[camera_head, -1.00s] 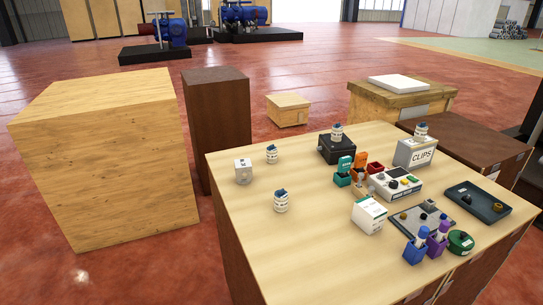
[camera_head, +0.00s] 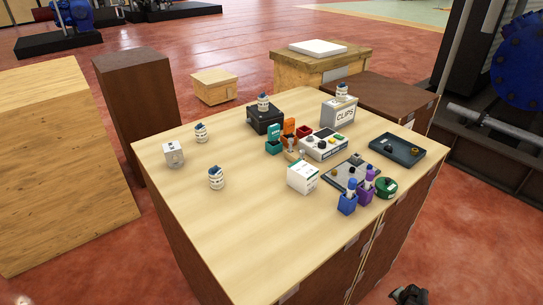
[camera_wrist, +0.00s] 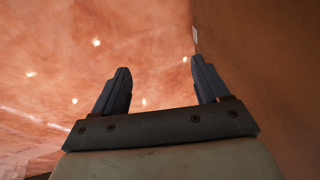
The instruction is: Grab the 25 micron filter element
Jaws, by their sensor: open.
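One cylinder (camera_head: 201,133) stands at the table's left rear and another (camera_head: 216,178) stands nearer the front. A third cylinder (camera_head: 263,102) stands on a black box, and one more cylinder (camera_head: 342,93) stands on the grey CLIPS box. My gripper (camera_wrist: 160,78) is open and empty in the wrist view, over red floor beside a brown panel. In the head view, a dark shape at the bottom right, off the table, looks like its end (camera_head: 410,294).
The wooden table (camera_head: 240,235) is bare at its front left. A white cube (camera_head: 174,154), black box (camera_head: 264,120), CLIPS box (camera_head: 338,112), white carton (camera_head: 302,177), grey device (camera_head: 324,145), dark tray (camera_head: 397,150) and blue and purple holders (camera_head: 347,203) crowd the rest.

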